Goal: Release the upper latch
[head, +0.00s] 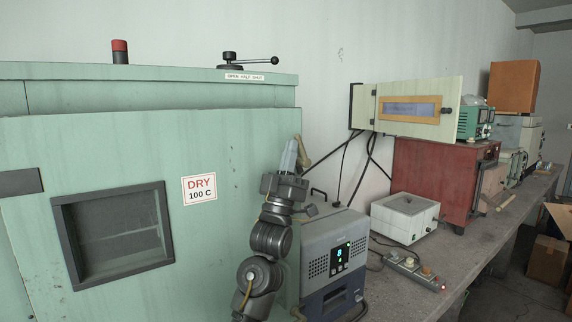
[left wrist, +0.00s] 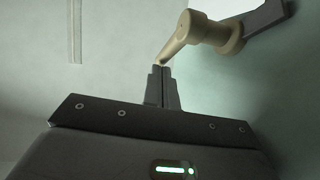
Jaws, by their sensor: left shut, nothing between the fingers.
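The upper latch is a beige lever on a round pivot, at the right edge of the green cabinet door (head: 120,150). In the left wrist view the latch (left wrist: 205,32) is large, its arm slanting down left from the pivot to the fingertips. In the head view the latch (head: 306,160) shows partly behind my left gripper (head: 295,141). My left gripper is shut and empty, pointing up, and its closed fingertips (left wrist: 162,68) are at the lever's free end. I cannot tell whether they touch. My right gripper is out of view.
A grey unit with a lit display (head: 331,255) stands close right of my left arm. A white box (head: 405,219) and a power strip (head: 412,269) sit on the concrete bench (head: 470,240). A dark bracket (left wrist: 266,18) is beside the latch pivot.

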